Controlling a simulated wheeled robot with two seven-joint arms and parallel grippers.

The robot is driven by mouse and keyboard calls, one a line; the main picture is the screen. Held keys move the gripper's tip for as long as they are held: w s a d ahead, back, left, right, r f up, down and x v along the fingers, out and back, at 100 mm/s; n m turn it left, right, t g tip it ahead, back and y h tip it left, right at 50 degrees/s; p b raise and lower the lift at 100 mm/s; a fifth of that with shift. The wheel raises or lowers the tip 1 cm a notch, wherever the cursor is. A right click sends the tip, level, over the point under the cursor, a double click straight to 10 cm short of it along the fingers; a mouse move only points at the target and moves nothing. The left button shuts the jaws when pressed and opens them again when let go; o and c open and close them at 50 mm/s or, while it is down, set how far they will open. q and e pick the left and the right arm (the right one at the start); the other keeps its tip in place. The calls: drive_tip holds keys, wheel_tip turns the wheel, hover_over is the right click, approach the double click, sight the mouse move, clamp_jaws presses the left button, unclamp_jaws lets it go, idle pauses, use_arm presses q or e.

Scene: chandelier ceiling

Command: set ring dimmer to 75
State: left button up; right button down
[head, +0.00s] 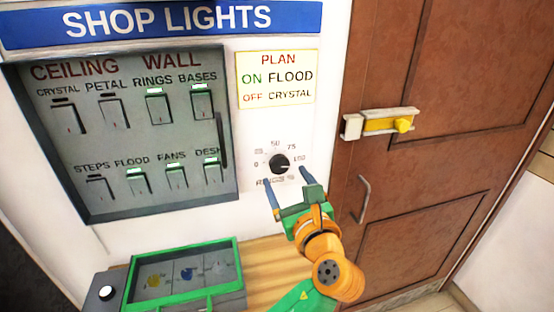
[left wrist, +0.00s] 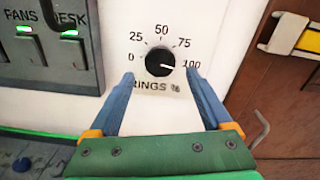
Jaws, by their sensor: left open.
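The ring dimmer is a round black knob (head: 279,163) on the white wall, with a scale from 0 to 100 and a RINGS label below it. In the left wrist view the knob (left wrist: 159,63) has its white pointer mark towards 100. My left gripper (head: 287,180) is open just below and in front of the knob. In the left wrist view its two blue fingers (left wrist: 160,73) stand apart, one on each side of the knob's lower part, and nothing is between them that I can see gripped. My right gripper is not in view.
A grey switch panel (head: 230,185) with several switches is left of the knob. A plan sign (head: 277,79) is above it. A brown door (head: 425,75) with a yellow latch (head: 390,124) is at right. A green-framed box (head: 238,283) sits on the wooden ledge below.

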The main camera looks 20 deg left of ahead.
sight(280, 167)
use_arm(q)
drive_tip(key=shift+w+a+r+p, duration=0.45)
drive_tip(key=shift+w+a+r, duration=0.15)
drive_tip(key=shift+w, duration=0.2)
drive_tip(key=shift+w+a+f, duration=0.15)
drive_tip(key=shift+w+a, duration=0.15)
drive_tip(key=shift+w, duration=0.1)
drive_tip(key=shift+w+a+f, duration=0.3)
drive_tip(key=shift+w+a, duration=0.05)
drive_tip(key=shift+w, duration=0.25)
drive_tip(key=shift+s+d, duration=0.1)
drive_tip(key=shift+s, duration=0.05)
drive_tip(key=c, duration=0.6)
clamp_jaws()
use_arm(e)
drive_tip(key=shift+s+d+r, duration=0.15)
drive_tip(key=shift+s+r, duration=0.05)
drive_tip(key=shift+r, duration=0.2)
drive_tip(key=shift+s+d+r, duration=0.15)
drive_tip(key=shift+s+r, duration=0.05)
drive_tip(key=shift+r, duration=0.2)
